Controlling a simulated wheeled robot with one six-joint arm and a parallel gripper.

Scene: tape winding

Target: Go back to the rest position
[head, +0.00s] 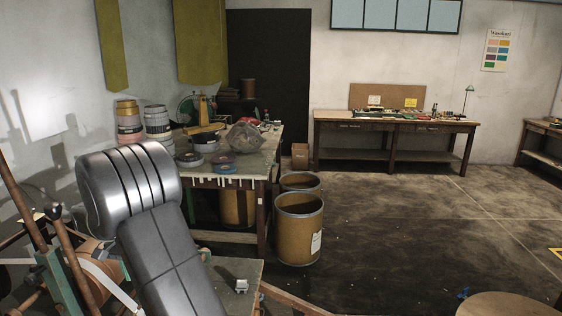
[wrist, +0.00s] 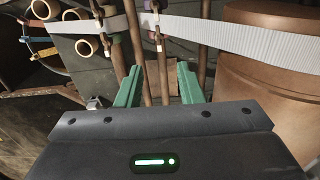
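My gripper (wrist: 159,75) shows in the wrist view as two green fingers standing apart, with nothing clearly held between them. A white woven tape (wrist: 235,37) runs across the top of the wrist view, beyond the fingers, passing thin upright rods with small guides. In the head view my grey arm fills the lower left, and I cannot make out the gripper there. A pale tape (head: 100,272) also shows at the lower left of that view, beside a winding stand of wooden rods (head: 72,245).
A large brown cylinder (wrist: 245,75) stands at the right of the wrist view. Cut tubes (wrist: 85,46) lie at its upper left. In the head view, a cluttered table (head: 255,155) and a brown drum (head: 298,232) stand beyond my arm. The floor to the right is mostly clear.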

